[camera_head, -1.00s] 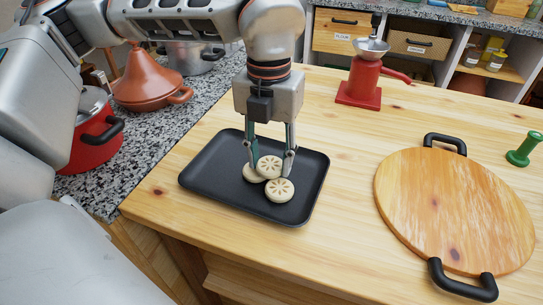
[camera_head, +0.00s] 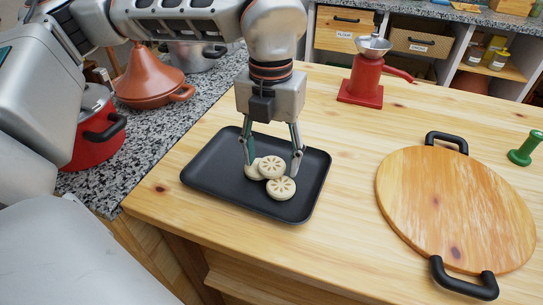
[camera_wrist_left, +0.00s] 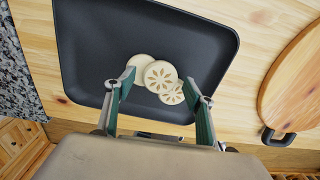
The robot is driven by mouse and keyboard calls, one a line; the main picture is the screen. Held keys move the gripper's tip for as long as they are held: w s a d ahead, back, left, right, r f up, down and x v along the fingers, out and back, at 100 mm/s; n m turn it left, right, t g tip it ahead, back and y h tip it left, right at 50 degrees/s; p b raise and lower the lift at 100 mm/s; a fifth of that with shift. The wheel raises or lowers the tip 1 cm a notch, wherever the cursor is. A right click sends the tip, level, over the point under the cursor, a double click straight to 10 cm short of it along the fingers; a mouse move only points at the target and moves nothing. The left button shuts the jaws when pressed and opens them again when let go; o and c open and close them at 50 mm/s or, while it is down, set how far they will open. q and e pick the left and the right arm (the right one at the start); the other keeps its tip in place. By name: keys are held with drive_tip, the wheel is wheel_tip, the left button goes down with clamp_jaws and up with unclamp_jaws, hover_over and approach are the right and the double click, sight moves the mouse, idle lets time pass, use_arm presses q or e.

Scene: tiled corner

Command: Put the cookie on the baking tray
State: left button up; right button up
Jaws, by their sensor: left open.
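The black baking tray (camera_head: 215,180) lies on the wooden table and also fills the upper part of the left wrist view (camera_wrist_left: 85,50). Several pale round cookies lie in it in an overlapping cluster. One with a star of slots (camera_head: 271,167) rests partly on a neighbour (camera_head: 252,171), and another slotted one (camera_head: 281,188) lies in front. The cluster also shows in the left wrist view (camera_wrist_left: 159,75). My left gripper (camera_head: 271,168) is open just above the tray, its fingers on either side of the cluster. The fingers appear apart from the upper cookie. My right gripper is not in view.
A round wooden board (camera_head: 455,210) with black handles lies on the right. A red grinder (camera_head: 366,80) stands behind, and a green object (camera_head: 525,148) is at the right edge. A red pot (camera_head: 95,135) and terracotta tagine (camera_head: 148,82) stand on the granite counter.

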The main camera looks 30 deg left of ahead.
sight(272, 164)
use_arm(q)
wheel_tip(272, 164, up, 5)
drive_tip(key=shift+f+p, duration=0.1)
drive_tip(key=shift+p, duration=0.4)
wheel_tip(272, 164, up, 8)
drive_tip(key=p, duration=0.1)
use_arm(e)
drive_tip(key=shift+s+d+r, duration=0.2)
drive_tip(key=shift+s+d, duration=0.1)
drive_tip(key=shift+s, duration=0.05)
use_arm(q)
drive_tip(key=shift+s+f, duration=0.15)
